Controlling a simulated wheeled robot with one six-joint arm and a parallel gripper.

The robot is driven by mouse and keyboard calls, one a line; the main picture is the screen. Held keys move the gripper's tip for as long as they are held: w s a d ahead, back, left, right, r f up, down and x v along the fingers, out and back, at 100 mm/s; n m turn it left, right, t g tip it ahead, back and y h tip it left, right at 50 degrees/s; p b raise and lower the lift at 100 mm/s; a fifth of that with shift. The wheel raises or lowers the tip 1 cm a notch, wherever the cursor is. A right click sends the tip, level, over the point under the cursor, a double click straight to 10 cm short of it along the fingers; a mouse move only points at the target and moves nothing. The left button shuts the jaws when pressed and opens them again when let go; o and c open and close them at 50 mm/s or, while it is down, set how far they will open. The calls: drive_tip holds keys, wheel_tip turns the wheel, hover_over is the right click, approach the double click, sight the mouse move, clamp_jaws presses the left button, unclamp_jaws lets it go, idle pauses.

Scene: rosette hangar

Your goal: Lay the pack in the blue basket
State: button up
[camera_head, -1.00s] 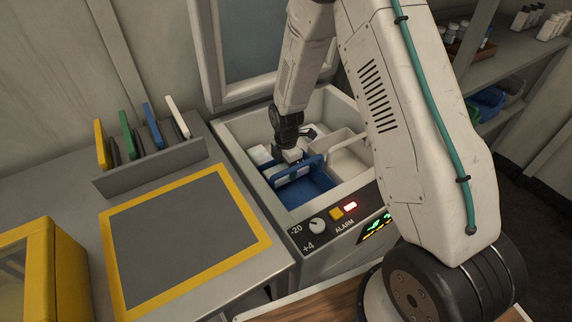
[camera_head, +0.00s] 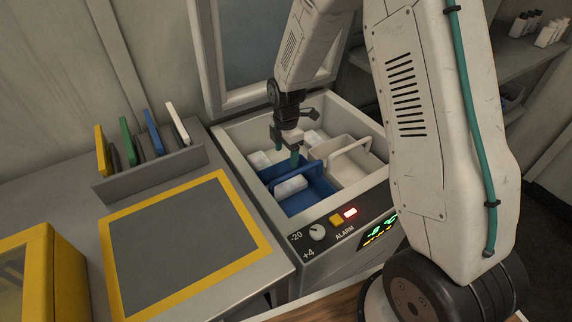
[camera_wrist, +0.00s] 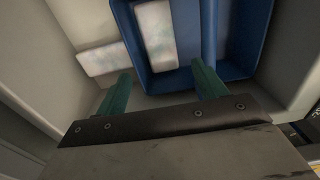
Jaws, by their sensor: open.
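The blue basket (camera_head: 318,194) sits inside the open chest at its front. A white pack (camera_head: 291,187) lies flat in its left part; it also shows in the wrist view (camera_wrist: 156,36), inside the blue walls (camera_wrist: 238,35). My gripper (camera_head: 287,153) is above the back of the basket, its teal fingers apart and pointing down. In the wrist view my gripper (camera_wrist: 161,88) is open, with nothing between its fingers. The pack lies beyond the fingertips, apart from them.
A pale basket (camera_head: 362,167) with a raised handle stands right of the blue one. Another white pack (camera_head: 312,138) is behind my gripper. The chest's rim (camera_head: 238,160) surrounds everything. Left is a counter with a yellow-bordered mat (camera_head: 180,235) and a rack of coloured panels (camera_head: 150,170).

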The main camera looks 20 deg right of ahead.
drive_tip(key=s+d+r+m, duration=0.1)
drive_tip(key=s+r+m, duration=0.5)
drive_tip(key=r, duration=0.6)
drive_tip(key=s+d+r+m, duration=0.1)
drive_tip(key=s+r+m, duration=0.3)
drive_tip(key=s+r, duration=0.6)
drive_tip(key=s+r+m, duration=0.3)
drive_tip(key=s+m, duration=0.2)
drive_tip(key=s, duration=0.3)
drive_tip(key=s+d+r+m+t, duration=0.1)
drive_tip(key=s+r+m, duration=0.2)
drive_tip(key=s, duration=0.6)
drive_tip(key=shift+r+m, duration=0.15)
drive_tip(key=shift+m, duration=0.95)
